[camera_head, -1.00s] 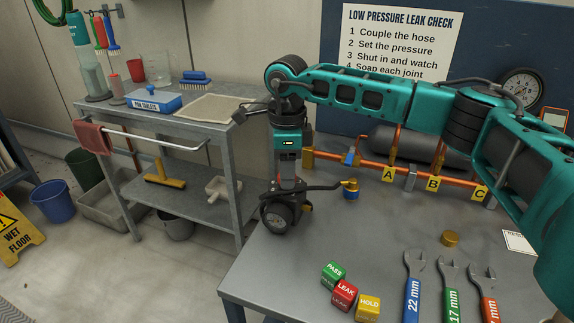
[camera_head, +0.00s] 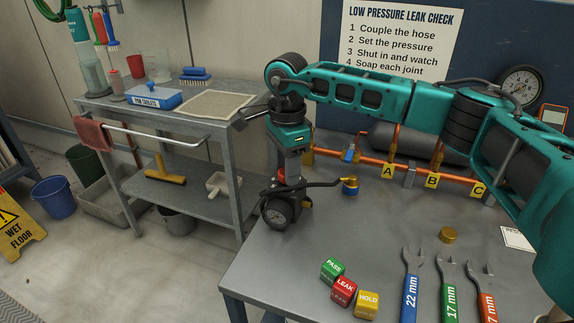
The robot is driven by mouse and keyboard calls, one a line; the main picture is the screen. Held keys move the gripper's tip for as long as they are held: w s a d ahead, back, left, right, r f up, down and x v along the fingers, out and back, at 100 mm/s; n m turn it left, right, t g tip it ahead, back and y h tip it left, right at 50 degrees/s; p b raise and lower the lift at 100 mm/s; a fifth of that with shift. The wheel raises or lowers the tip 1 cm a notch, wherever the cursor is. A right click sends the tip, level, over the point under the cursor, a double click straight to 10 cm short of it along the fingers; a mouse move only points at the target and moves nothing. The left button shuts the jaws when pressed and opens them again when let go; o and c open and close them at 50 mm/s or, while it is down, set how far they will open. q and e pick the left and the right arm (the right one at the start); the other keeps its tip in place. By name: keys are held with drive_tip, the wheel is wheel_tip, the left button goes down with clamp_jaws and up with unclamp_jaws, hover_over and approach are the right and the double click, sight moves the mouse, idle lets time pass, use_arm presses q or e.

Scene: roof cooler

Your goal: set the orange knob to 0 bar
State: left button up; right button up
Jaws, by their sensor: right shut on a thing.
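My right gripper (camera_head: 291,172) points down at the left end of the workbench and is shut on the orange knob (camera_head: 281,176). Only a small orange-red patch of the knob shows between the fingers; the rest is hidden. Below it is the regulator with a round dark gauge (camera_head: 277,214), standing on the bench. The gauge face is too small for me to read its needle. A black hose runs right from the regulator to a brass and blue fitting (camera_head: 350,186). My left gripper is not in view.
The workbench (camera_head: 390,235) carries PASS, LEAK and HOLD cubes (camera_head: 344,290), several wrenches (camera_head: 410,285) and a brass cap (camera_head: 447,235). Behind are the orange pipe (camera_head: 407,173) with tags A, B, C and a wall gauge (camera_head: 520,88). A grey cart (camera_head: 200,150) stands left.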

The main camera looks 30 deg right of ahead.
drive_tip(key=o, duration=1.1)
drive_tip(key=shift+c, duration=0.2)
drive_tip(key=shift+r, duration=0.1)
use_arm(q)
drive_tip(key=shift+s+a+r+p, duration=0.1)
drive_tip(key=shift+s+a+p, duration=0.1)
drive_tip(key=shift+p, duration=0.35)
use_arm(e)
wheel_tip(320, 180, up, 13)
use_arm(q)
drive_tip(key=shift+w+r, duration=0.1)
use_arm(e)
drive_tip(key=shift+f, duration=0.2)
